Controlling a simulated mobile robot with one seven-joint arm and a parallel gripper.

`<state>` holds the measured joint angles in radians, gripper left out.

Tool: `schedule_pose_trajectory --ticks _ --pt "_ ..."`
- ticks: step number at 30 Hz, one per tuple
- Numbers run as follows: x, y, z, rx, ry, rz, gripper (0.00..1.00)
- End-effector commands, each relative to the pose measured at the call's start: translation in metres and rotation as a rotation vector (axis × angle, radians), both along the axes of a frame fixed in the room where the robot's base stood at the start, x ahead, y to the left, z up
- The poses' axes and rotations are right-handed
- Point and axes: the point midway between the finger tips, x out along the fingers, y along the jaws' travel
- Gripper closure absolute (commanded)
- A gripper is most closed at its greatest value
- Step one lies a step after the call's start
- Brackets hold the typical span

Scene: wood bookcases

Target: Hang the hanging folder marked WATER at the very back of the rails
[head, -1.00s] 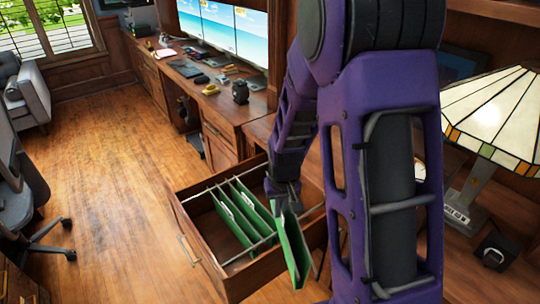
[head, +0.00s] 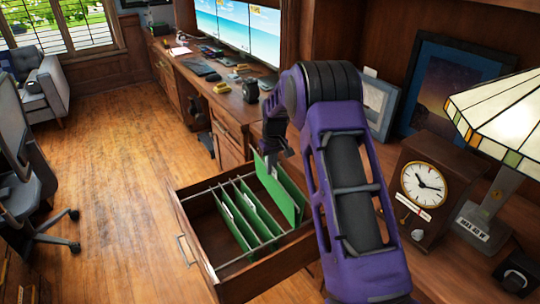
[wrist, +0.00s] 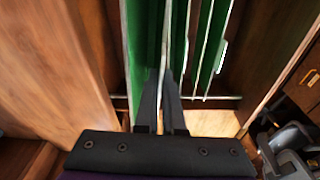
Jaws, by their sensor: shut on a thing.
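My gripper (head: 273,168) is shut on the top edge of a green hanging folder (head: 284,196). It holds the folder upright over the open wooden drawer (head: 262,291), on the side away from the handle. In the wrist view my fingers (wrist: 160,80) pinch this folder (wrist: 142,45). A white tab shows near my fingers, but I cannot read its marking. Several other green folders (head: 243,217) hang in the drawer across two metal rails (head: 223,184), left of the held one. Their tabs are too small to read.
The desk with a clock (head: 424,186) and a stained-glass lamp (head: 505,115) stands to the right. Picture frames lean at the back of it. Front of the drawer is its handle (head: 187,250). Floor to the left is open, up to an office chair (head: 25,205).

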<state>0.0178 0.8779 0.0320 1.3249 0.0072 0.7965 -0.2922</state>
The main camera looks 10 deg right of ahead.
Motion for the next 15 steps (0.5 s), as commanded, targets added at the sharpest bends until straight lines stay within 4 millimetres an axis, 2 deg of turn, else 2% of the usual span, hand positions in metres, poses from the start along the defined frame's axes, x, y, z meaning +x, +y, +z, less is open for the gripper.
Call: schedule_pose_trajectory --ticks 1,6,10,15 --pt "0.012 -0.001 -0.001 0.001 -0.003 0.014 1.00" --pt "0.042 -0.004 -0.002 0.002 -0.003 0.064 1.00" --pt "0.056 -0.006 -0.002 0.003 -0.004 0.089 1.00" --pt "0.063 -0.008 -0.003 0.003 -0.004 0.104 1.00"
